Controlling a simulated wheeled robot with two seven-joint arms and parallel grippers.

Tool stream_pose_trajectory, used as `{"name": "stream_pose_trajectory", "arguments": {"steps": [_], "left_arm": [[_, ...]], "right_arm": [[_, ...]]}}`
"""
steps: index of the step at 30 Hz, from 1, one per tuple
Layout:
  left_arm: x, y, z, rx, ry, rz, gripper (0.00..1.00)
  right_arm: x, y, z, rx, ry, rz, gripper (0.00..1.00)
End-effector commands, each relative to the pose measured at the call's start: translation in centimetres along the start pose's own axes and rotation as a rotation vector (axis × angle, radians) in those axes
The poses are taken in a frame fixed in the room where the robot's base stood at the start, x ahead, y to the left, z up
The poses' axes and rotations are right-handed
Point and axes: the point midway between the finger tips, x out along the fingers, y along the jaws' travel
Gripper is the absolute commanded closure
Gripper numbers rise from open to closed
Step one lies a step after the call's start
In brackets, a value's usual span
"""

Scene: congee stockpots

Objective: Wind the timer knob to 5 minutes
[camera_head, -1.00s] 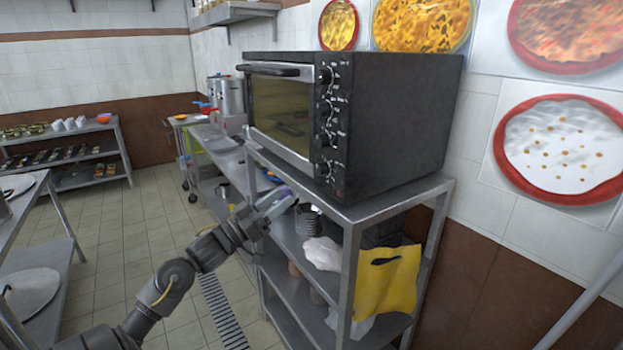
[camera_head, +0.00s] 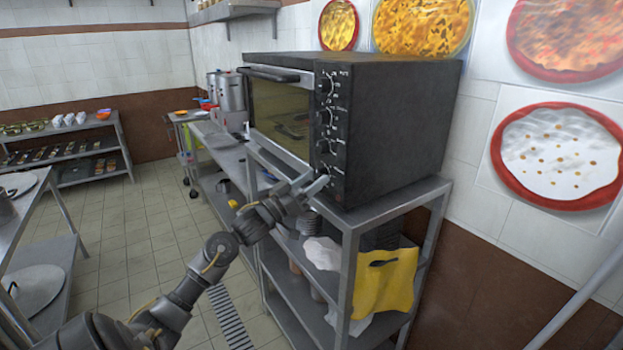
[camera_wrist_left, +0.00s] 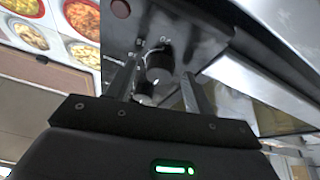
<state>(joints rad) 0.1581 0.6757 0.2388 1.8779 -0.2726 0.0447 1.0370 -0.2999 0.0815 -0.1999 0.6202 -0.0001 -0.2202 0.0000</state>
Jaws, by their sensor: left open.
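The black oven (camera_head: 400,115) stands on a metal shelf, with a column of round black knobs on its front panel, such as the top knob (camera_head: 326,83) and a lower one (camera_head: 324,147). Printed labels beside them are too small to read, so I cannot tell which is the timer knob. My left gripper (camera_head: 312,184) is open at the bottom of this panel, and its fingers partly hide that area. Contact cannot be told. My right gripper is out of view.
The metal shelf (camera_head: 349,262) under the oven holds stacked dishes, a white cloth and a yellow bag (camera_head: 388,283). The oven's glass door (camera_head: 280,118) is closed, its handle (camera_head: 268,74) jutting out above. The tiled floor (camera_head: 140,240) to the left is clear.

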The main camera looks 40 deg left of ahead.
Motion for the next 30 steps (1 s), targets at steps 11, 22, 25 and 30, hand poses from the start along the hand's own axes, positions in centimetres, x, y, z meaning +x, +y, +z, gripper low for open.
{"name": "stream_pose_trajectory", "arguments": {"steps": [11,22,25,30], "left_arm": [[0.0,0.0,0.0,0.000,0.000,-0.001,0.68],[-0.1,-0.1,0.1,0.014,-0.001,0.004,0.92],[-0.1,-0.2,0.1,0.040,-0.003,0.014,0.92],[-0.1,-0.3,0.1,0.127,-0.008,0.049,0.92]], "right_arm": [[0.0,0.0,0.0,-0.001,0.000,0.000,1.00],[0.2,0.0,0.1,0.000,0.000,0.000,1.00],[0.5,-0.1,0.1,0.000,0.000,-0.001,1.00],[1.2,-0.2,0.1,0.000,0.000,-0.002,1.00]]}}
